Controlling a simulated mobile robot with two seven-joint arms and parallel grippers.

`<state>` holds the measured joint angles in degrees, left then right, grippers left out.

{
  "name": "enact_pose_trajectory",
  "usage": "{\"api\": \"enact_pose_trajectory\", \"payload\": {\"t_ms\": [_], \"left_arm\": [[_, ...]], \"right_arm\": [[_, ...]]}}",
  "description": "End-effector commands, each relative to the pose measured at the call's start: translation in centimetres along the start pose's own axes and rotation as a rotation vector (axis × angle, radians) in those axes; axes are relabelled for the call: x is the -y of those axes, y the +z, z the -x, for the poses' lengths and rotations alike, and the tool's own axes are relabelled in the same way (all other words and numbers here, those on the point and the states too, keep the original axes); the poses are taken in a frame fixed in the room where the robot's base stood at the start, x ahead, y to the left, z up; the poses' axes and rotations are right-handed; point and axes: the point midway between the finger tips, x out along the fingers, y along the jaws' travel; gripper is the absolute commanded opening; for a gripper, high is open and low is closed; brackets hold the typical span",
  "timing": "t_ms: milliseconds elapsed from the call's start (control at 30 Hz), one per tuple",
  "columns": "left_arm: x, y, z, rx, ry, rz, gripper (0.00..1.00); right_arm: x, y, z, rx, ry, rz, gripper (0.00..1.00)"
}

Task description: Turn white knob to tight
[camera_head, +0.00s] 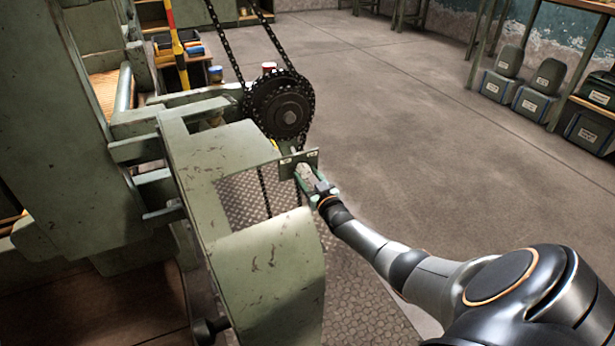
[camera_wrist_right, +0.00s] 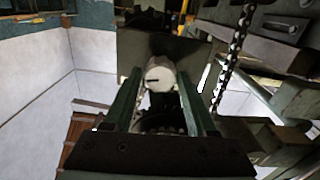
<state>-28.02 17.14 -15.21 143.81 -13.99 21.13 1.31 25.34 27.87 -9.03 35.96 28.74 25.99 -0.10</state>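The white knob (camera_wrist_right: 160,74) shows in the right wrist view, round, with a short dark mark on its face. It sits in front of a dark plate, which in the head view is a small green plate (camera_head: 284,168) with pale labels too small to read. My right gripper (camera_head: 313,182) reaches up to this plate. In the wrist view the two green fingers of my right gripper (camera_wrist_right: 160,82) stand apart, one on each side of the knob. Whether they touch it I cannot tell. The knob is mostly hidden in the head view. My left gripper is out of view.
A dark sprocket (camera_head: 283,112) with a chain (camera_head: 222,36) is just above the plate. The green machine frame (camera_head: 228,155) stands left of it, with a green guard (camera_head: 270,268) below. Open concrete floor (camera_head: 400,110) lies to the right; dark cases (camera_head: 538,98) stand far right.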

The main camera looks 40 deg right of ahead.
Motion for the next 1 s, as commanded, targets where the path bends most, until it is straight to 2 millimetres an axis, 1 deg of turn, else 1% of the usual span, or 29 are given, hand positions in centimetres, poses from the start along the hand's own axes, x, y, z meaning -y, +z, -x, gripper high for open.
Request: {"api": "enact_pose_trajectory", "payload": {"t_ms": [33,67,467,500,667,900,1000], "left_arm": [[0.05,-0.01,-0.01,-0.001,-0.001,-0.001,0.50],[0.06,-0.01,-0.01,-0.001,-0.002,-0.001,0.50],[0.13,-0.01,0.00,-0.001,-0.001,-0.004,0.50],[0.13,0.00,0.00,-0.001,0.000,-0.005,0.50],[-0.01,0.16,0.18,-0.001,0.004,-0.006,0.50],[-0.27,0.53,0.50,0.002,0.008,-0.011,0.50],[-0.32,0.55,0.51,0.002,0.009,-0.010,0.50]], "right_arm": [[0.00,0.01,0.01,0.000,0.000,0.000,0.50],[0.00,0.01,0.01,0.000,0.000,0.000,0.47],[0.01,0.03,0.03,0.000,0.000,0.000,0.02],[0.02,0.04,0.03,0.000,0.000,0.000,0.00],[0.02,0.16,0.04,0.000,0.000,-0.035,0.00],[0.00,0.12,0.03,0.000,0.000,-0.232,0.00],[-0.01,0.09,0.03,0.000,0.001,-0.270,0.00]]}}
